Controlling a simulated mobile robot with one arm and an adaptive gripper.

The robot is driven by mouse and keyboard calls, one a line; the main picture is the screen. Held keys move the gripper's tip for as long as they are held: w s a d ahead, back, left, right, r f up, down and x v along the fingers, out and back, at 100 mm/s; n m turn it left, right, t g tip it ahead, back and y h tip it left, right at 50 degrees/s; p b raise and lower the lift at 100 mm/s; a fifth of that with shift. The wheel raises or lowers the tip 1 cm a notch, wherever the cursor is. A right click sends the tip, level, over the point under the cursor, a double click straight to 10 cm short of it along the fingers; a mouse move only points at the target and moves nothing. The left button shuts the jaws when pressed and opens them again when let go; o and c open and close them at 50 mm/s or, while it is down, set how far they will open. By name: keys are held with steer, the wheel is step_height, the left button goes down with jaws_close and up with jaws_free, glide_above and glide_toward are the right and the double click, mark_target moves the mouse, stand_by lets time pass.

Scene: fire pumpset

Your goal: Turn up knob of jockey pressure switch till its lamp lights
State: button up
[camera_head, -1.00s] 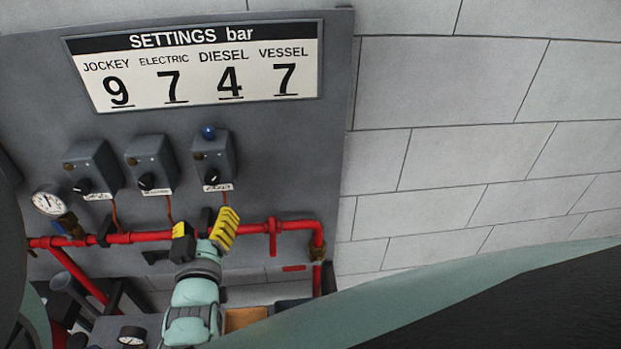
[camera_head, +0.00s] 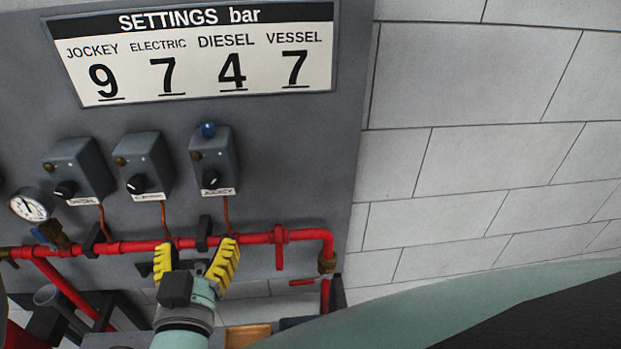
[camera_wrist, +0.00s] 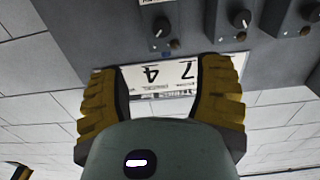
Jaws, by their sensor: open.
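The jockey pressure switch (camera_head: 214,152) is the right-hand grey box of three on the panel, with a JOCKEY label at its bottom. Its black knob (camera_head: 211,180) has a white mark. A blue dome (camera_head: 208,129) sits on top; I cannot tell whether it is lit. My gripper (camera_head: 195,258) is open and empty, with yellow ribbed fingers, below this box in the head view and apart from it. In the upside-down wrist view my open fingers (camera_wrist: 161,82) frame part of the sign, and the leftmost knob (camera_wrist: 160,27) appears to be the jockey one.
Two similar boxes, electric (camera_head: 144,162) and diesel (camera_head: 79,168), stand to the left. The settings sign (camera_head: 200,88) above reads JOCKEY 9. A red pipe (camera_head: 258,238) runs under the boxes, behind my fingers. A gauge (camera_head: 29,205) is at left.

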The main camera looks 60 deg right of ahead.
mark_target(212, 186)
steer(key=p+x, duration=0.1)
steer(key=x, duration=0.5)
steer(key=p+x, duration=0.1)
steer(key=x, duration=0.6)
steer(key=shift+w+d+r, duration=0.1)
steer(key=shift+w+r, duration=0.15)
steer(key=shift+w, duration=0.1)
steer(key=shift+f+p+x, duration=0.2)
steer(key=shift+p+x, duration=0.4)
steer(key=shift+x, duration=0.4)
steer(key=shift+c, duration=0.2)
jaws_close()
steer(key=shift+s+f+b, duration=0.1)
steer(key=shift+f+b, duration=0.05)
steer(key=shift+b, duration=0.3)
